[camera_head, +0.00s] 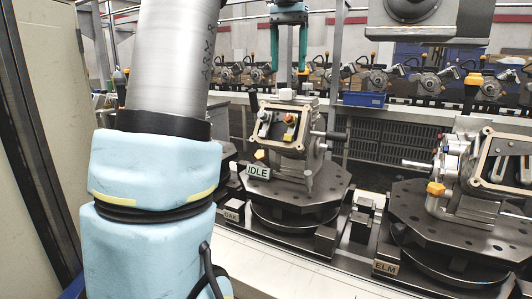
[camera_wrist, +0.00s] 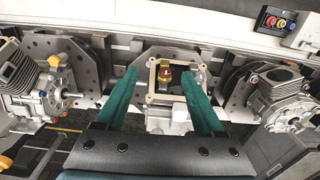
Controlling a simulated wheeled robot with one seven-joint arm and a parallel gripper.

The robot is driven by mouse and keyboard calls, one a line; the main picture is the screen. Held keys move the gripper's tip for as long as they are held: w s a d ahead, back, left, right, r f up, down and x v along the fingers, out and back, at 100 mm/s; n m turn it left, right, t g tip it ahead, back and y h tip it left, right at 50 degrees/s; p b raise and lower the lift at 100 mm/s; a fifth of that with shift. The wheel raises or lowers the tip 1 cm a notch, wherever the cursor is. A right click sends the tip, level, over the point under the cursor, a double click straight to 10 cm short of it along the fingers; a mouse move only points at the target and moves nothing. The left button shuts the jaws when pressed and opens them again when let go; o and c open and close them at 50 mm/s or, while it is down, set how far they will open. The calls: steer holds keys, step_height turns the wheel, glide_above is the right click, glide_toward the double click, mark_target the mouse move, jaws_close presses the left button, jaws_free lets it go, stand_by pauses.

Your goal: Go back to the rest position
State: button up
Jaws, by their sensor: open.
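My gripper (camera_head: 288,69) hangs fingers-down at the top centre of the head view, above the fixture with the IDLE sign. Its two teal fingers are apart with nothing between them.
The IDLE fixture (camera_head: 298,188) stands on an octagonal turntable labelled OAK. Another fixture (camera_head: 452,222), labelled ELM, stands at the right with a machined housing. A blue bin (camera_head: 363,99) and a row of engines stand behind. A button box (camera_wrist: 279,23) shows in the wrist view.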

steer(key=s+a+f+n, duration=0.1)
steer(key=s+a+f, duration=0.15)
steer(key=f, duration=0.55)
steer(key=s+a+f+n, duration=0.1)
steer(key=s+a+f, duration=0.15)
steer(key=f, duration=0.65)
steer(key=s+a+f+n, duration=0.15)
steer(key=a+f, duration=0.25)
steer(key=f, duration=0.4)
steer(key=s+a+f+t, duration=0.1)
steer(key=s+a+f, duration=0.2)
steer(key=s+f, duration=0.5)
steer(key=shift+s+n, duration=0.35)
steer(key=shift+s, duration=0.45)
steer(key=shift+f, duration=0.1)
